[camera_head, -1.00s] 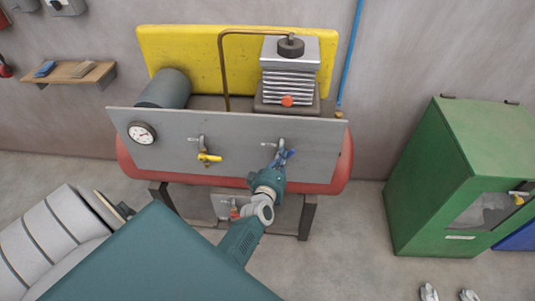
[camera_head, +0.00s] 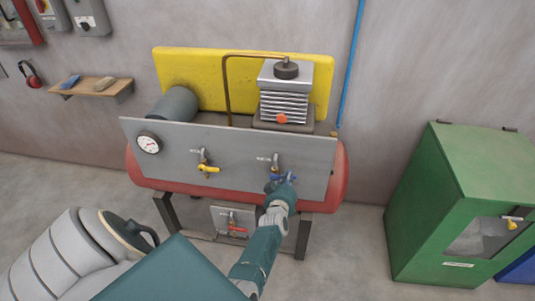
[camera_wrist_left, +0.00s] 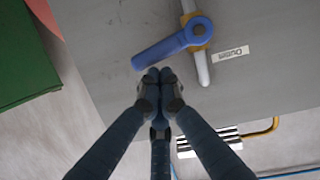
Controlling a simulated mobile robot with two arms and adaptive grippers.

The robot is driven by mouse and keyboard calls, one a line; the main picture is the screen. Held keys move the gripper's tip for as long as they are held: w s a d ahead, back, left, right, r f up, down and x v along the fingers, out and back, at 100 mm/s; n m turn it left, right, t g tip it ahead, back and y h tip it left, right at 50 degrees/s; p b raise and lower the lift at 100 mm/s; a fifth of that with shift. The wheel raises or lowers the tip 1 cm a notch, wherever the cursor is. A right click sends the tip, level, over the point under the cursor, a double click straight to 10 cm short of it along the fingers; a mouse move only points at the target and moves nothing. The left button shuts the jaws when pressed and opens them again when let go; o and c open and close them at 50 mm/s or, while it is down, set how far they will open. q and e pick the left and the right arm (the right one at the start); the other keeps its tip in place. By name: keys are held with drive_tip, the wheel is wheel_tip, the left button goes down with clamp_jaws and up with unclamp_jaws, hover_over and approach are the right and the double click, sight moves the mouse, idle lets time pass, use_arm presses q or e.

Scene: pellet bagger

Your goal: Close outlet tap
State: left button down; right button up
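The outlet tap has a blue lever (camera_head: 284,177) on the grey panel (camera_head: 225,158). In the left wrist view the blue lever (camera_wrist_left: 172,43) lies across the pale vertical pipe, beside a label reading "Outlet" (camera_wrist_left: 230,54). My left gripper (camera_head: 281,184) is just below the lever in the head view. In the wrist view its fingertips (camera_wrist_left: 159,76) are together, with nothing seen between them. They are by the lever's free end; I cannot tell whether they touch it. My right gripper is not in view.
A second tap with a yellow lever (camera_head: 208,168) and a gauge (camera_head: 149,143) are on the panel to the left. A red-levered valve (camera_head: 236,229) is below. The red tank (camera_head: 341,172) is behind the panel. A green cabinet (camera_head: 420,205) stands right, with open floor between.

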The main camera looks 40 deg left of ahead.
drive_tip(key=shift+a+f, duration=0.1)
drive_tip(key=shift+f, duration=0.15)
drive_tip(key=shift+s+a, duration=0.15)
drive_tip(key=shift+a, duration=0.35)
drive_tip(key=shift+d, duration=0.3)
